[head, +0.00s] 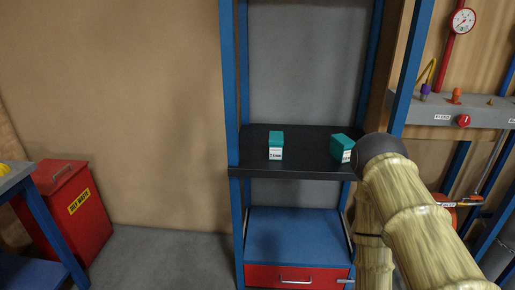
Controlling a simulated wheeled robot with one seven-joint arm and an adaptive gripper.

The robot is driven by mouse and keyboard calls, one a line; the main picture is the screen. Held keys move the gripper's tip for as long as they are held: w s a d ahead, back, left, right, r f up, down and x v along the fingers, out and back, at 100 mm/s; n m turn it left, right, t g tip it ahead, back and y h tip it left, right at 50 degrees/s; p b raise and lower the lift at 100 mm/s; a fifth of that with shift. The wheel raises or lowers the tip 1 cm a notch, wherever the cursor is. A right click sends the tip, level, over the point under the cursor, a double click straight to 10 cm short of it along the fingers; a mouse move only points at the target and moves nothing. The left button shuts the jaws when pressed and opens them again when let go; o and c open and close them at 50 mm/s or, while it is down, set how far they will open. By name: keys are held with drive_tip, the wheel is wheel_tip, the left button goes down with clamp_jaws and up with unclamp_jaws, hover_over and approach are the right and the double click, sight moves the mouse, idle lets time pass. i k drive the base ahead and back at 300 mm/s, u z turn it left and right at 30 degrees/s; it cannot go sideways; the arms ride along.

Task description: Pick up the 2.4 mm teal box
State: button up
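Two teal boxes with white labels stand apart on a black shelf (305,160) in the head view. The left teal box (276,139) faces forward, and its small label seems to end in "mm", but its number is too small to read surely. The right teal box (341,143) is turned at an angle, near the shelf's right end, close to my arm in the picture. Its label is too small to read. I cannot tell which of them is the 2.4 mm one. My arm shows at the right, but my gripper is not in view.
Blue posts (230,100) frame the shelf. Below it is a blue-topped unit with a red drawer (300,277). A red waste bin (70,207) stands at the left beside a blue-legged table. Pipes and a gauge (462,20) are at the right. Floor left of the shelf is clear.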

sight(276, 142)
drive_tip(key=u, duration=1.85)
drive_tip(key=i, duration=1)
drive_tip(key=z, duration=0.85)
